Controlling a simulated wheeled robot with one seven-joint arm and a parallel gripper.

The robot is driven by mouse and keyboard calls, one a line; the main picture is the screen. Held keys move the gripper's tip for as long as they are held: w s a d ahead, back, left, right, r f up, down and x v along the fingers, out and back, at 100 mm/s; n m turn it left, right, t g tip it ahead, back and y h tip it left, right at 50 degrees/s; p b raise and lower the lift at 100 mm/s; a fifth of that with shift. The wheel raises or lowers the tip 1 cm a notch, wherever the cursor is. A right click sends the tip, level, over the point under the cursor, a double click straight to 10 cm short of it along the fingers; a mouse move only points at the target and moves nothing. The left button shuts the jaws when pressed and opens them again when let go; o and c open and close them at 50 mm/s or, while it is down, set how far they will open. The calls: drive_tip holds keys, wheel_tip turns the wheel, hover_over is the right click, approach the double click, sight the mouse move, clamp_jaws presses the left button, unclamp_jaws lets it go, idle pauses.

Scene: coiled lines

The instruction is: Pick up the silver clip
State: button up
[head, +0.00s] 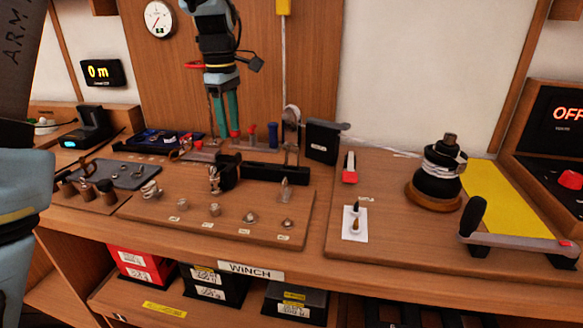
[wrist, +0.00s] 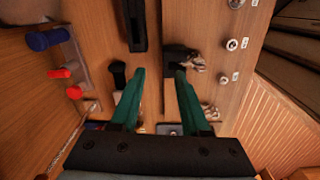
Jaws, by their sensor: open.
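My gripper (head: 228,135) hangs over the back of the wooden winch board with its two green fingers pointing down. In the wrist view its fingers (wrist: 160,72) are apart with nothing between them. A small silver metal piece, perhaps the silver clip (head: 214,181), stands against a black block (head: 229,172) on the board, in front of and below my gripper. In the wrist view the silver piece (wrist: 198,62) shows just past the right fingertip, partly blurred. Other small silver fittings stand nearby, so I cannot be sure which is the clip.
Several silver fittings (head: 249,218) line the board's front edge. A long black bar (head: 274,173) lies right of the block. Red and blue pegs (head: 272,134) stand behind. A black winch drum (head: 438,186) is at right. Bare board lies between the block and front fittings.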

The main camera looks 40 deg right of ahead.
drive_tip(key=n, duration=0.2)
approach(287, 149)
drive_tip(key=shift+w+d+f, duration=0.1)
drive_tip(key=shift+w+d, duration=0.1)
drive_tip(key=shift+d, duration=0.05)
drive_tip(key=shift+s+d+f, duration=0.1)
drive_tip(key=shift+f, duration=0.2)
wheel_tip(287, 149, down, 10)
drive_tip(key=shift+r+p, duration=0.1)
drive_tip(key=shift+p, duration=1)
clamp_jaws()
